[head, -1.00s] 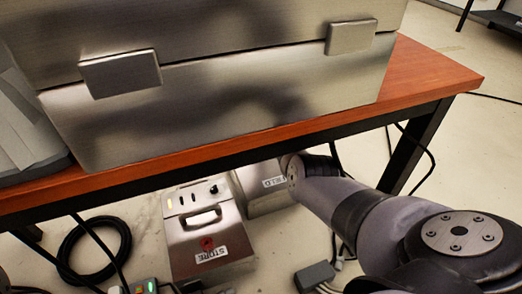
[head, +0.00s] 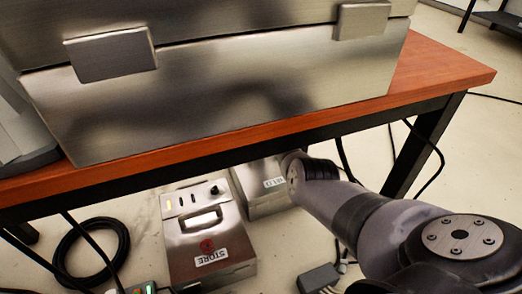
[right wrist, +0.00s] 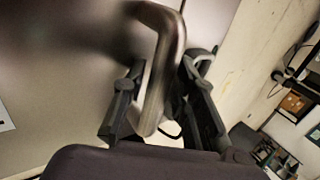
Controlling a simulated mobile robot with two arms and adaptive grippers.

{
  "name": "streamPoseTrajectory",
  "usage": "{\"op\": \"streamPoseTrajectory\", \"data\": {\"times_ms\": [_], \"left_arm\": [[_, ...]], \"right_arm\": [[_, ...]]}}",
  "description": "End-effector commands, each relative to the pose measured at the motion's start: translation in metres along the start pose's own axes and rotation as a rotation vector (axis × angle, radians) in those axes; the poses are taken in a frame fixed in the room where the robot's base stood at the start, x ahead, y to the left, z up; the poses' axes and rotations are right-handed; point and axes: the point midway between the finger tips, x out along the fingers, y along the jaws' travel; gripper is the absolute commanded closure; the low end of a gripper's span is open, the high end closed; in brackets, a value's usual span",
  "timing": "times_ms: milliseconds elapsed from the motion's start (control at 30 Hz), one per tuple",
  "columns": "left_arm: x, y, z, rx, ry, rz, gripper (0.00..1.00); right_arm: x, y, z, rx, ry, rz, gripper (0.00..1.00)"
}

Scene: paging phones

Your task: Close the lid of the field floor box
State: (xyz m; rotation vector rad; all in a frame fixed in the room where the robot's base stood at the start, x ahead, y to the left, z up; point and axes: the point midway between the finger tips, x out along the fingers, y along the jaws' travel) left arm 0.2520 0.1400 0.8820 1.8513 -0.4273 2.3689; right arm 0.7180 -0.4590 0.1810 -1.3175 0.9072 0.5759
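The field floor box (head: 256,203) is a metal box on the floor under the table, with a label on it. My right arm and the table edge hide much of it, and I cannot tell how its lid stands. My right arm reaches to it from the right, and the gripper is hidden in the head view. In the right wrist view a bent metal handle (right wrist: 164,65) lies between the fingers of my right gripper (right wrist: 160,92). The fingers stand apart on either side of it; contact is unclear. My left gripper is not in view.
A metal box labelled STORE (head: 203,240) stands just left of the field box. The wooden table (head: 440,70) overhangs both and carries a large metal case (head: 220,95). A coiled black cable (head: 92,250) and a small grey block (head: 320,277) lie on the floor.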

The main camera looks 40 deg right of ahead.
Motion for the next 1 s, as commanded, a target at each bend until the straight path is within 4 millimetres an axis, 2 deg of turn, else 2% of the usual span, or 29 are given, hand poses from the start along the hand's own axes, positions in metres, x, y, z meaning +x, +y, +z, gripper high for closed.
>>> {"op": "streamPoseTrajectory", "data": {"times_ms": [133,567,1000], "left_arm": [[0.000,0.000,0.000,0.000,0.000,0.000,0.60],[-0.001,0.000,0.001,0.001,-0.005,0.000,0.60],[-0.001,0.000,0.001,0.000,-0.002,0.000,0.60]], "right_arm": [[0.000,0.000,0.000,0.000,0.000,0.001,0.62],[-0.002,0.000,-0.001,-0.001,0.001,0.001,0.62],[-0.027,0.000,0.000,-0.001,0.001,-0.001,0.62]]}}
